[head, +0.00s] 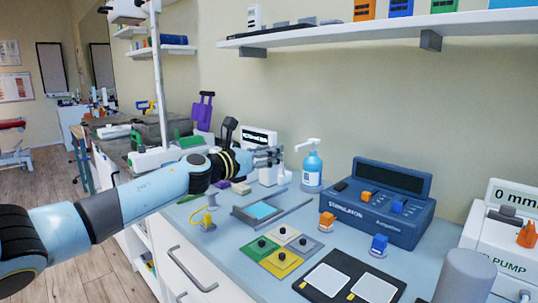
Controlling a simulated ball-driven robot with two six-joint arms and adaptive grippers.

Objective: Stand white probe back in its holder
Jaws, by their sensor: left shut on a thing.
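My left gripper (268,157) reaches in from the left, over the back of the blue-grey counter. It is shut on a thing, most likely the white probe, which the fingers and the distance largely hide. A white upright body (268,175) shows just below the fingers. I cannot tell whether it is the probe, its holder or part of the white device (260,138) with a dark display behind the gripper. My right gripper is not in view.
A blue pump bottle (312,168) stands close right of the gripper. The blue stimulator (378,205), a grey tray with a blue pad (262,210), coloured square pads (282,262) and two white pads (328,280) crowd the counter. A shelf (390,36) hangs above.

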